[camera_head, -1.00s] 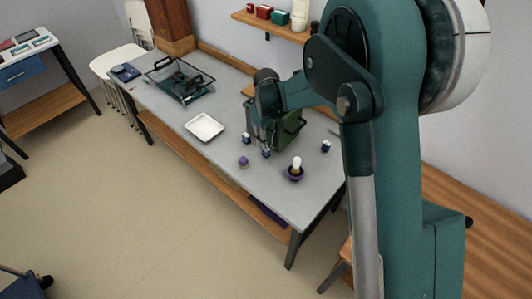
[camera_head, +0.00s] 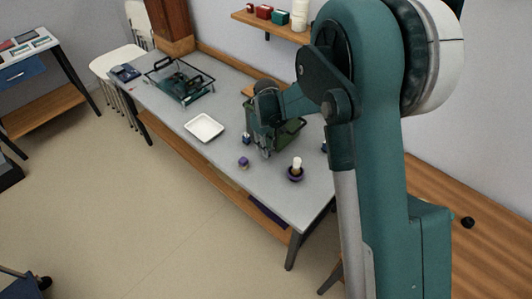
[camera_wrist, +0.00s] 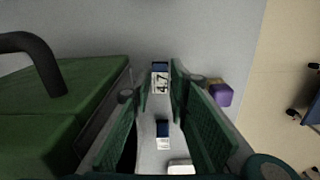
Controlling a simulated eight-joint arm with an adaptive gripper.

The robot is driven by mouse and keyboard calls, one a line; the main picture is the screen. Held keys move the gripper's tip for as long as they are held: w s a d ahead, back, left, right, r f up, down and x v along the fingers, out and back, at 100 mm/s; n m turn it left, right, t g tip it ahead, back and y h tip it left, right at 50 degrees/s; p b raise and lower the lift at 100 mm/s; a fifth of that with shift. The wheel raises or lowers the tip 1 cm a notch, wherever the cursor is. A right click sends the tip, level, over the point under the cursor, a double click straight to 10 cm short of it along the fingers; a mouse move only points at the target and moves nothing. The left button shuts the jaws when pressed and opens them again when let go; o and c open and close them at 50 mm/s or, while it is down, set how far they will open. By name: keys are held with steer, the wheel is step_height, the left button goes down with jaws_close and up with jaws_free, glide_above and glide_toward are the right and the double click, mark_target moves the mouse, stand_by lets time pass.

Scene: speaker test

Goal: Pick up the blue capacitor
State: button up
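A blue-topped capacitor with a white "4.7" label (camera_wrist: 160,82) sits between the fingertips of my gripper (camera_wrist: 160,92) in the wrist view. The fingertips are close to both its sides. I cannot tell whether they touch it or whether it is off the table. A second blue-and-white capacitor (camera_wrist: 163,130) stands apart, towards the white tray. It also shows left of my gripper (camera_head: 266,151) in the head view (camera_head: 246,139). Another small blue part (camera_head: 323,147) is partly hidden by my arm at the right. The capacitor at my fingertips is hidden in the head view.
A purple part (camera_head: 243,162) stands near my gripper, also in the wrist view (camera_wrist: 221,95). A dark bowl (camera_head: 295,176) holds a white-topped thing. A green case (camera_wrist: 60,115) stands close beside my gripper. A white tray (camera_head: 204,128) and a wire-framed basket (camera_head: 180,82) lie farther left.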

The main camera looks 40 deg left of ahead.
steer(key=c, duration=0.4)
steer(key=shift+o, duration=0.2)
steer(key=shift+r, duration=0.1)
step_height(320, 180, up, 18)
steer(key=p, duration=0.2)
stand_by(1.2)
